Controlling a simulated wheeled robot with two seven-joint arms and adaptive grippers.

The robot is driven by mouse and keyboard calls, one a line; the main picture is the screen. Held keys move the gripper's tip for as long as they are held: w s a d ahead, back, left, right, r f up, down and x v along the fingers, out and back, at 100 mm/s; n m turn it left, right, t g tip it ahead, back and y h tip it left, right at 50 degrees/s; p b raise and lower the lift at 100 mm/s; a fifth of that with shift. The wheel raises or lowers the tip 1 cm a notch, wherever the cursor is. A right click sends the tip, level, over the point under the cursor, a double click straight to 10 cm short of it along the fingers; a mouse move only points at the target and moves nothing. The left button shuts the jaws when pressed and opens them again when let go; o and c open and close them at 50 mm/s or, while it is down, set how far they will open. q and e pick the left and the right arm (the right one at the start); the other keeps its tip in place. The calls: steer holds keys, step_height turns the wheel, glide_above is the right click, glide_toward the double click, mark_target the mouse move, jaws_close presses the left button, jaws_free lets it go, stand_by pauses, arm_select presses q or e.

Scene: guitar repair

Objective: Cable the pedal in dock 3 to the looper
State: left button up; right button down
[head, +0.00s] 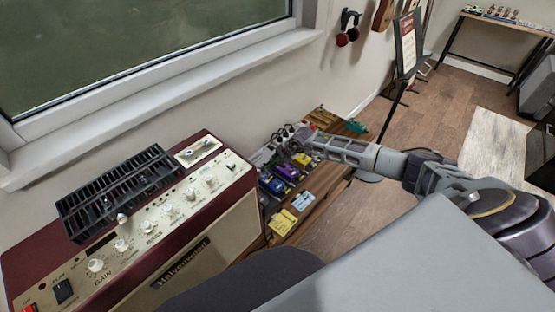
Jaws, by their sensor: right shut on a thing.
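Several coloured pedals stand on a low wooden bench beyond the amplifier. A purple pedal (286,172), a blue pedal (272,184) and a yellow pedal (301,159) are close together. My right gripper (306,143) reaches in from the right, just above and behind these pedals. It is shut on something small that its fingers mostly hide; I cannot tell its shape. Pale and dark bits (284,134) lie beside the fingertips, too small to make out. Dock numbers cannot be read, and I cannot tell which unit is the looper. My left gripper is out of view.
A dark red amplifier (222,240) with a black slatted rack (118,193) on top stands at the left under the window. A sign stand (409,48) rises behind my right arm. Wooden floor is open beyond.

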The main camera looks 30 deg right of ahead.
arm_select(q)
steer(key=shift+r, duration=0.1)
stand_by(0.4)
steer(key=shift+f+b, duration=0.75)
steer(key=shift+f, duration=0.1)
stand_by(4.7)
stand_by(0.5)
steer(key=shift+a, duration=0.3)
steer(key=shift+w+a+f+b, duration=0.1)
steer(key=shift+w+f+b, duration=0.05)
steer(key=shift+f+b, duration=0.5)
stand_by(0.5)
